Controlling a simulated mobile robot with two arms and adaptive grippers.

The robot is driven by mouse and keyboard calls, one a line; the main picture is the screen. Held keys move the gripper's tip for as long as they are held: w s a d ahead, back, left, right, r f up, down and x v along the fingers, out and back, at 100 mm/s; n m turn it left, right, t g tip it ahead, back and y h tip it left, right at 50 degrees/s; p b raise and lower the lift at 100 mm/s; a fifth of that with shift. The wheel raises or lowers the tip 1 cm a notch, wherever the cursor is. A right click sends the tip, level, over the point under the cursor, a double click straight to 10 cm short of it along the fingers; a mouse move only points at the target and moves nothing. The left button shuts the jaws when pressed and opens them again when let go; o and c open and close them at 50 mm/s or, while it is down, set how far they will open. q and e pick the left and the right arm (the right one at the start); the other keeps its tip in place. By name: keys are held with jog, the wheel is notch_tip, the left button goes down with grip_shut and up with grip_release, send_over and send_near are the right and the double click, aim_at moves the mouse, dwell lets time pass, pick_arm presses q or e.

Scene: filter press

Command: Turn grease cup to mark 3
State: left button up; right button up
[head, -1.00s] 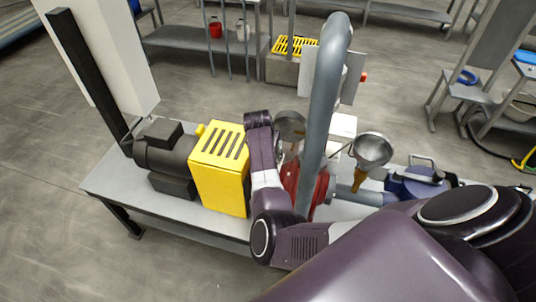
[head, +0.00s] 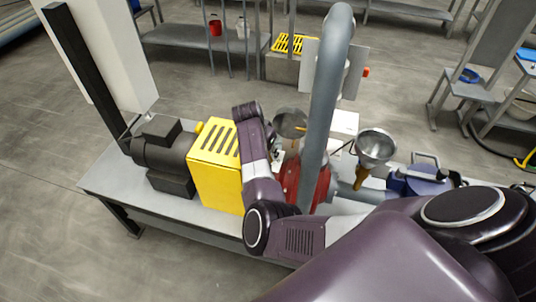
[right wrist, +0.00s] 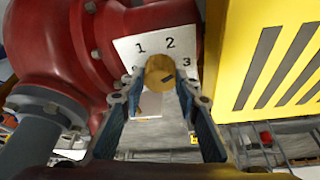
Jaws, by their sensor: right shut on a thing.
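The brass-yellow grease cup (right wrist: 157,70) shows in the right wrist view in front of a white dial plate (right wrist: 127,46). The plate reads 1, 2 and 3 from left over the top to right; a digit at lower left is partly hidden. A short dark mark sits on the lower right of the cup's face, on the side toward 3; its exact reading is unclear. My right gripper (right wrist: 160,88) is shut on the cup, one finger on each side. In the head view, my right wrist hides the cup and dial. My left gripper is not in view.
The yellow slotted guard (head: 214,165) stands close left of my right wrist, with the dark motor (head: 160,155) beyond. The red pump body (head: 301,185) and thick grey pipe (head: 328,100) stand close right. A metal funnel (head: 375,146) is farther right.

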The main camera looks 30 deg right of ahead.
jog(key=m+b, duration=0.1)
jog(key=m+g+b, duration=0.1)
jog(key=m+b, duration=0.1)
jog(key=m, duration=0.1)
jog(key=shift+w+f+g+h+b, duration=0.1)
jog(key=shift+w+g+h+b, duration=0.2)
jog(key=shift+b, duration=0.1)
jog(key=shift+m+g+b, duration=0.4)
jog(key=shift+m+b, duration=0.7)
jog(key=shift+r, duration=0.2)
jog(key=o, duration=0.9)
jog(key=shift+c, duration=0.2)
jog(key=o, duration=0.3)
jog(key=shift+s, duration=0.1)
jog(key=shift+a, duration=0.1)
jog(key=v, duration=1.2)
